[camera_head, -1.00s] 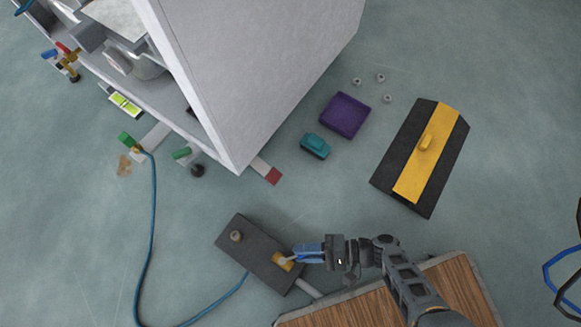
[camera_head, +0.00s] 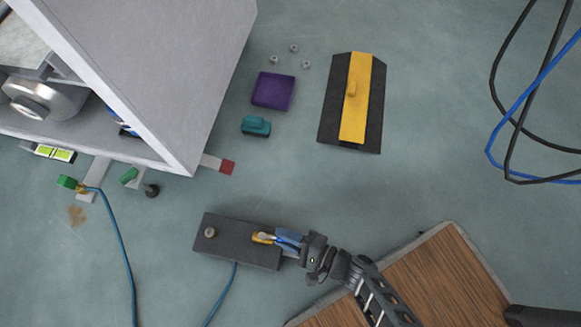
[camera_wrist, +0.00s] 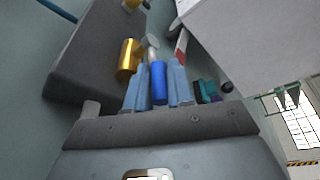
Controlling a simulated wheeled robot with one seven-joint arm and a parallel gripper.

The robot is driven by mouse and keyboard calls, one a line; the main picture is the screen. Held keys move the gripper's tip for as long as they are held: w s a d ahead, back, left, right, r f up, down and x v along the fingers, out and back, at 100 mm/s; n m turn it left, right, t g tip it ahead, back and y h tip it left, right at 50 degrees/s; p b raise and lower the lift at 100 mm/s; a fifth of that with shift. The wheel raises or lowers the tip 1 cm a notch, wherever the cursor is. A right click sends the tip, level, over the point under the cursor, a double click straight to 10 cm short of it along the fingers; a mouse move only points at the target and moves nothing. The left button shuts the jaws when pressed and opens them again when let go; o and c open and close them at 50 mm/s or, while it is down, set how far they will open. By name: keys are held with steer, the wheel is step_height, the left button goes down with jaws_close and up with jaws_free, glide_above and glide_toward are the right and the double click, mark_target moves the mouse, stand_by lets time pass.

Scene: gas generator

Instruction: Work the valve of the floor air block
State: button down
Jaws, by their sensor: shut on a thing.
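The floor air block (camera_head: 230,250) is a dark grey slab on the floor, with a knob (camera_head: 210,232) at its left end. Its brass valve (camera_head: 262,237) sits near the right end and also shows in the wrist view (camera_wrist: 128,60). My gripper (camera_head: 284,240) reaches in from the lower right. In the wrist view its light blue fingers (camera_wrist: 158,88) are shut on the blue valve handle (camera_wrist: 158,82), whose pale stem (camera_wrist: 152,46) runs to the brass part. The handle is mostly hidden by the fingers in the head view.
A blue hose (camera_head: 220,293) leaves the block's front side. A large grey cabinet (camera_head: 165,70) stands behind. A wood-topped platform (camera_head: 440,275) lies at lower right. A purple tray (camera_head: 273,91), a teal object (camera_head: 256,126) and a black-yellow ramp (camera_head: 354,100) lie beyond. Cables (camera_head: 510,110) lie upper right.

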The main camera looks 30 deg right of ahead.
steer(key=shift+s+a+m+t+h, duration=0.2)
steer(key=shift+s+m+t+h, duration=0.1)
steer(key=shift+m+h, duration=0.15)
steer(key=shift+a, duration=0.1)
steer(key=c, duration=1.1)
jaws_free()
steer(key=shift+o, duration=0.2)
steer(key=p+v, duration=0.2)
steer(key=v, duration=0.5)
steer(key=shift+s, duration=0.4)
steer(key=shift+r, duration=0.1)
